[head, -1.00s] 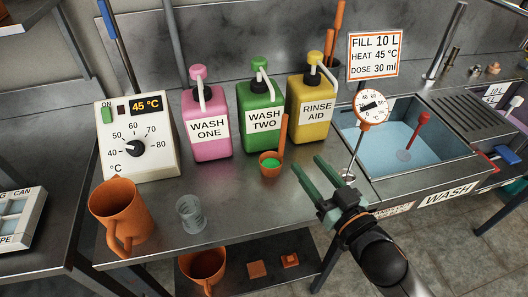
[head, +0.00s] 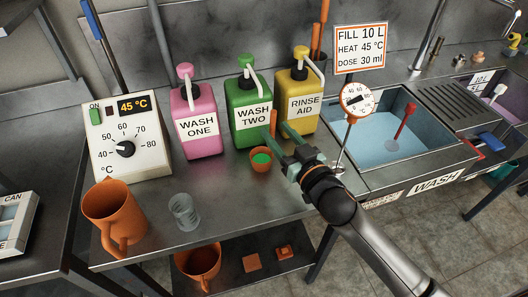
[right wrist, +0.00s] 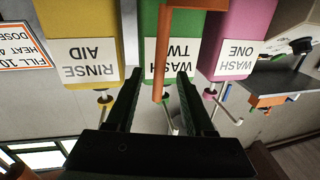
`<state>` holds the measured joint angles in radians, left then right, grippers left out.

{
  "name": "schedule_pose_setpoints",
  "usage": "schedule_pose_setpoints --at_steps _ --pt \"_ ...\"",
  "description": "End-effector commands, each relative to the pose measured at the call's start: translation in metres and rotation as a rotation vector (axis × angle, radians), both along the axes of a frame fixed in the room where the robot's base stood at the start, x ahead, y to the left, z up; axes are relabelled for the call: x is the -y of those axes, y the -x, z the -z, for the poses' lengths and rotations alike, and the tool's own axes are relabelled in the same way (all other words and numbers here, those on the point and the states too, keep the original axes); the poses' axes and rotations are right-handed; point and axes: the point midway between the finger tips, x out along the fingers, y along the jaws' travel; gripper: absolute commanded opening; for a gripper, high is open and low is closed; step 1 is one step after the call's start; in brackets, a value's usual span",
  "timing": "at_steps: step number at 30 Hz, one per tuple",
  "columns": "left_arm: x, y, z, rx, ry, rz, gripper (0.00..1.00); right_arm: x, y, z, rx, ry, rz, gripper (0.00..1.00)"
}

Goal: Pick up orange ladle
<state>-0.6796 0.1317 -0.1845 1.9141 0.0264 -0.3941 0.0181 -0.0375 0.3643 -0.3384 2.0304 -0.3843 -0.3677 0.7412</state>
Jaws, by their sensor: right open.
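The orange ladle (head: 261,163) stands upright on the metal counter in front of the green WASH TWO bottle. Its small cup holds something green, and its handle (head: 273,123) points up. My right gripper (head: 281,142) is open, with its fingers reaching toward the handle from the right. In the right wrist view, which is upside down, the ladle handle (right wrist: 163,65) shows between the two open fingers (right wrist: 160,80). I cannot tell whether either finger touches it. My left gripper is not in view.
Pink (head: 201,125), green (head: 252,112) and yellow (head: 302,100) pump bottles stand close behind. A thermometer dial (head: 356,99) and water-filled sink (head: 385,140) are right. An orange jug (head: 114,212), clear beaker (head: 184,212) and control box (head: 128,145) are left.

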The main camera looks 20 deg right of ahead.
Motion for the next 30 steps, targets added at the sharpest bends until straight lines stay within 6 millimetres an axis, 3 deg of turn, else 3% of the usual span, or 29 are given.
schedule_pose_setpoints --at_steps 6,15,30 --pt "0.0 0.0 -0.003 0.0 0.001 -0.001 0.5 -0.005 -0.025 0.0 0.001 0.0 0.0 0.53" --pt "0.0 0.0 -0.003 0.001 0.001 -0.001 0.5 -0.006 -0.028 0.001 0.0 0.0 0.0 0.53" --pt "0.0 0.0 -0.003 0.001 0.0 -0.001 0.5 -0.006 -0.028 0.001 0.0 -0.001 0.0 0.0"
